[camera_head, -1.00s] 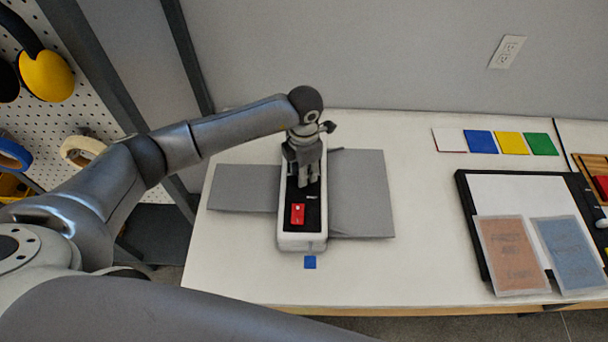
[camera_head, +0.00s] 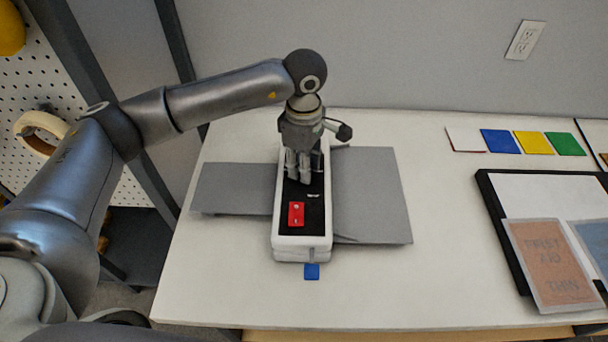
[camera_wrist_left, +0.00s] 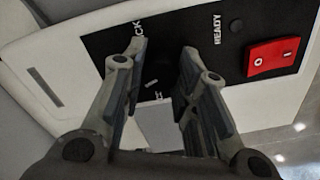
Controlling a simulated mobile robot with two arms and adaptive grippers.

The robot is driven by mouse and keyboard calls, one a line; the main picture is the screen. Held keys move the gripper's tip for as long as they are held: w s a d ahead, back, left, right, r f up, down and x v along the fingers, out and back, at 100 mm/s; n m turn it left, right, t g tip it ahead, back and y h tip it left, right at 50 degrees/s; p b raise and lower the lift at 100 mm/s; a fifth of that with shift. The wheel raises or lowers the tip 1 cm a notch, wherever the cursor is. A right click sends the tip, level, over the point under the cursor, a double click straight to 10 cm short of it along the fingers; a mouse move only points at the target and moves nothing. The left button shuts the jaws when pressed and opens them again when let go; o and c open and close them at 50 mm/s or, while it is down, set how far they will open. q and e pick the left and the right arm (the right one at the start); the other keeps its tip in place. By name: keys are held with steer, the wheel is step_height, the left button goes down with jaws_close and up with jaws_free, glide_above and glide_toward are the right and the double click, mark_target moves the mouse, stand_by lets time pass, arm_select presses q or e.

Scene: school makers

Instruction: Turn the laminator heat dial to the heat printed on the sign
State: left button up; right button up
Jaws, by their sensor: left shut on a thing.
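The laminator (camera_head: 288,240) is a long white unit with a black top panel, lying lengthwise on the white table. Its red switch (camera_head: 296,214) is near the front end and also shows in the left wrist view (camera_wrist_left: 273,56). My left gripper (camera_head: 304,182) points down on the panel behind the switch, shut on the heat dial. In the left wrist view its fingers (camera_wrist_left: 160,65) stand over the black panel, beside the word READY. The dial itself is mostly hidden by the fingers, and its setting cannot be read. I cannot make out a printed heat. My right gripper is out of view.
Grey sheets (camera_head: 375,200) stick out on both sides of the laminator, and a blue tab (camera_head: 311,272) lies in front. At right are coloured squares (camera_head: 499,142) and an orange sheet (camera_head: 550,265) with faint lettering, on a black-edged tray (camera_head: 497,228). The table's middle right is clear.

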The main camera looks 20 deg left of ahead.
arm_select(q)
steer(key=shift+f+m+b, duration=0.1)
steer(key=shift+m+b, duration=1.75)
steer(key=shift+m, duration=0.05)
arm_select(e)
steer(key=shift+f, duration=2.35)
arm_select(q)
steer(key=shift+r, duration=0.2)
steer(key=o, duration=1.1)
steer(key=shift+c, duration=0.2)
step_height(320, 180, up, 12)
